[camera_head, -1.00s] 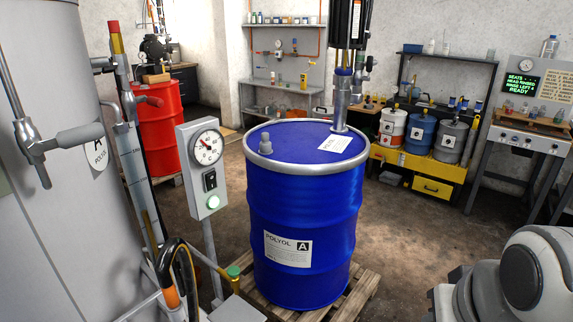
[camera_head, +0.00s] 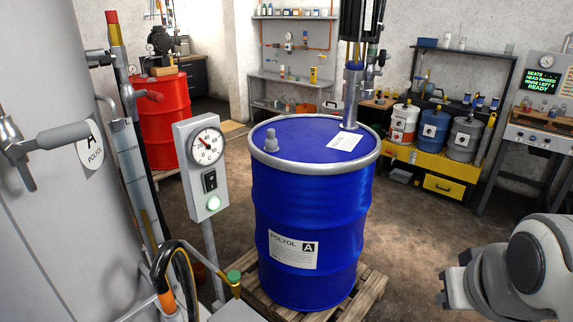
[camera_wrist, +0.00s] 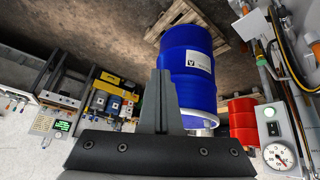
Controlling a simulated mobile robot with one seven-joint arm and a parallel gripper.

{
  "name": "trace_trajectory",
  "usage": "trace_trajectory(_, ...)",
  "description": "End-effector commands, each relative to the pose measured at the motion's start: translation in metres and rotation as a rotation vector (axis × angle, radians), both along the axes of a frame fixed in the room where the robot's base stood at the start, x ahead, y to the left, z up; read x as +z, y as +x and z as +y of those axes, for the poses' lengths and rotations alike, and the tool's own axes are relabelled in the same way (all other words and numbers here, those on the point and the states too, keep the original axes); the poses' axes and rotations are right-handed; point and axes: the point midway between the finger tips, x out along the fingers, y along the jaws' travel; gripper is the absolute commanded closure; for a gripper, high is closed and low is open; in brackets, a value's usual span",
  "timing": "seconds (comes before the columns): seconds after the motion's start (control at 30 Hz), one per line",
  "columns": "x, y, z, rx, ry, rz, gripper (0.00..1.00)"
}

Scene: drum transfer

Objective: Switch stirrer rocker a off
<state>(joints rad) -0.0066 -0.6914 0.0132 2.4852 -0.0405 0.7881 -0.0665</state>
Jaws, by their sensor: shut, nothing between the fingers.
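Which way the rocker is tipped is too small to tell. In the wrist view the panel stands at the lower right, with the rocker (camera_wrist: 274,129), lamp (camera_wrist: 269,112) and dial (camera_wrist: 277,156) showing. My gripper (camera_wrist: 162,80) is shut and empty in the wrist view, well apart from the panel. In the head view my arm is at the lower right, across the blue drum from the panel.
The blue drum (camera_head: 305,200) marked A stands on a wooden pallet (camera_head: 373,285), right of the panel. A large grey tank (camera_head: 55,220), pipes and a hose (camera_head: 162,265) crowd the panel's left. A red drum (camera_head: 160,115) stands behind. Floor right of the blue drum is open.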

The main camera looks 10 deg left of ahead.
Motion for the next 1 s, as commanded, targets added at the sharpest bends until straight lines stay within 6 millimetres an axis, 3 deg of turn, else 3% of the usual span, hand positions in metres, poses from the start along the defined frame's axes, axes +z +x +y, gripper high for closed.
trace_trajectory(0.13,-0.006,0.063,0.008,0.204,-0.172,-0.129,1.0)
trace_trajectory(0.27,-0.008,0.125,0.032,0.45,-0.351,-0.282,1.0)
trace_trajectory(0.4,-0.014,0.18,0.077,0.723,-0.518,-0.466,1.0)
trace_trajectory(0.5,-0.021,0.209,0.119,0.913,-0.616,-0.613,1.0)
trace_trajectory(0.6,-0.031,0.227,0.166,1.093,-0.693,-0.779,1.0)
trace_trajectory(0.73,-0.046,0.234,0.227,1.288,-0.76,-1.024,1.0)
trace_trajectory(0.9,-0.061,0.22,0.289,1.433,-0.786,-1.347,1.0)
trace_trajectory(1.0,-0.065,0.208,0.311,1.462,-0.784,-1.495,1.0)
